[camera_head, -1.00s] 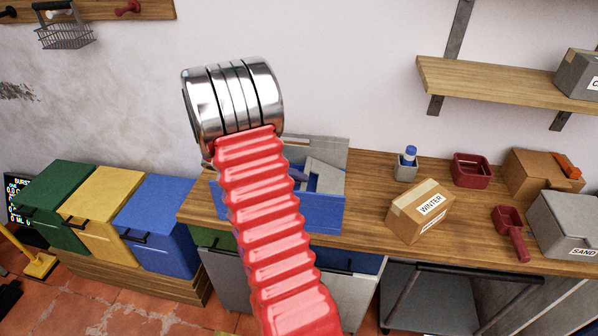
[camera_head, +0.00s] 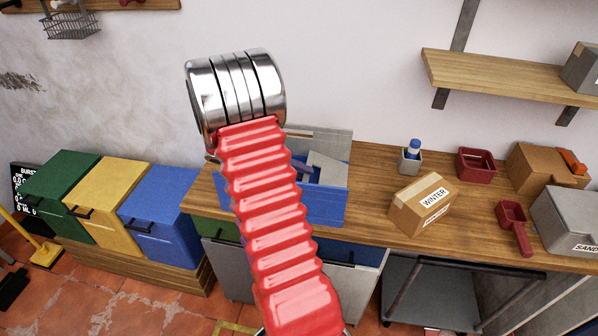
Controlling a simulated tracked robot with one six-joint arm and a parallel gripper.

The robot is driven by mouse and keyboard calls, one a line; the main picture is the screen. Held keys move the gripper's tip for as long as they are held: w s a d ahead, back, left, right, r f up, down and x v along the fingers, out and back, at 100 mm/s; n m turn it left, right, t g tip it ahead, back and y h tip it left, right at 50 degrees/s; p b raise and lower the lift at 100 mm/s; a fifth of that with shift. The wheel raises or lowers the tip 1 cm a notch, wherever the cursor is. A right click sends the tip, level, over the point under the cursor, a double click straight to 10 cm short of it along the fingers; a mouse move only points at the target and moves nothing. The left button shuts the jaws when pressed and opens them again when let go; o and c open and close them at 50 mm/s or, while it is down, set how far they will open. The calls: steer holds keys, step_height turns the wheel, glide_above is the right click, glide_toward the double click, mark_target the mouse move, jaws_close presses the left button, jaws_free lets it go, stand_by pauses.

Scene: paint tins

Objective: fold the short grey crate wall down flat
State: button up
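A blue crate (camera_head: 322,206) stands on the wooden workbench, largely hidden behind my red ribbed arm. A grey panel (camera_head: 330,141) stands up along its back. A shorter grey piece (camera_head: 325,170) shows tilted inside the crate near its right end; I cannot tell whether it is the short wall. The crate's left part is mostly covered by my arm. My arm rises in front of the crate to a silver joint above it. My gripper is not visible; it is hidden behind the arm or out of the picture.
A cardboard box marked WINTER (camera_head: 423,204) stands right of the crate, with a grey cup holding a blue-capped bottle (camera_head: 411,155) behind it. A red bin (camera_head: 475,163), red scoop (camera_head: 513,222) and grey SAND box (camera_head: 572,222) are farther right. A shelf (camera_head: 505,78) overhangs the right.

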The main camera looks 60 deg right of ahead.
steer(key=v, duration=1.3)
steer(key=shift+w+a+r, duration=0.15)
steer(key=shift+w+a, duration=0.05)
steer(key=shift+a, duration=0.15)
